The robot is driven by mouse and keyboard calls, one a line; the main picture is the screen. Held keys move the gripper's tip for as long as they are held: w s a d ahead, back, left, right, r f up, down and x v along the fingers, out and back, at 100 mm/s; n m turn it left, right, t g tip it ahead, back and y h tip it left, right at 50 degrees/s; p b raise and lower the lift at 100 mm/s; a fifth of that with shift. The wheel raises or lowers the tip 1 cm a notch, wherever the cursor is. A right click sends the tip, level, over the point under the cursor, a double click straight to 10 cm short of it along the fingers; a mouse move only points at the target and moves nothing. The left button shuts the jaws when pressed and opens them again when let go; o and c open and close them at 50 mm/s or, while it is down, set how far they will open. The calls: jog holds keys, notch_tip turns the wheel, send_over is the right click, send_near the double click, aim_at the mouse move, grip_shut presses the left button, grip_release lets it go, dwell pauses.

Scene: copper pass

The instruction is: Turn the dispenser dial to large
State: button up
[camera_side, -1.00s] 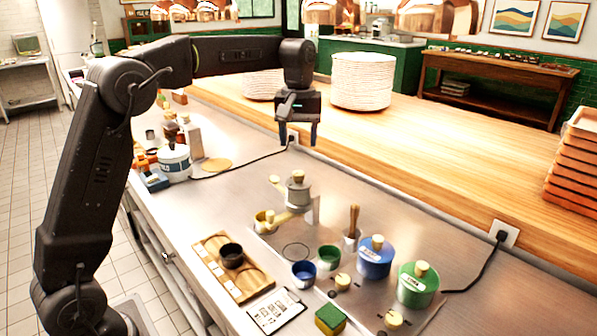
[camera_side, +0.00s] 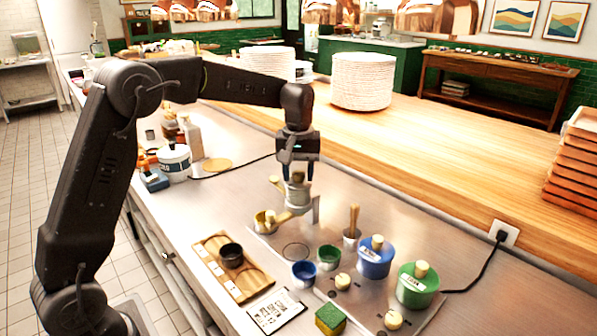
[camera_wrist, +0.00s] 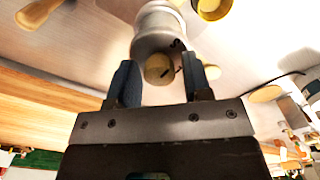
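The dispenser (camera_side: 297,197) is a grey metal body standing on the steel counter, with a pale arm and yellowish cup at its left. Its dial (camera_wrist: 158,69) looks like a round cream knob on top, with small dark marks beside it that I cannot read. My gripper (camera_side: 298,176) points down over the dispenser. In the wrist view my gripper (camera_wrist: 160,82) has its two fingers apart, with the dial between them and gaps on both sides. How the fingertips sit in height against the dial is hard to tell.
A blue pot (camera_side: 374,262) and a green pot (camera_side: 417,290) with cream knobs stand front right. A wooden tray (camera_side: 218,256) with a dark cup lies front left. A pestle (camera_side: 353,218) stands close to the dispenser's right. A stack of plates (camera_side: 361,83) stands behind.

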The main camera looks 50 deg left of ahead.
jog(key=c, duration=0.7)
jog(key=shift+o, duration=0.2)
jog(key=shift+m, duration=0.3)
jog(key=m, duration=0.3)
jog(key=shift+m, duration=0.4)
jog(key=m, duration=0.4)
jog(key=shift+m, duration=0.3)
jog(key=m, duration=0.4)
jog(key=shift+m, duration=2.4)
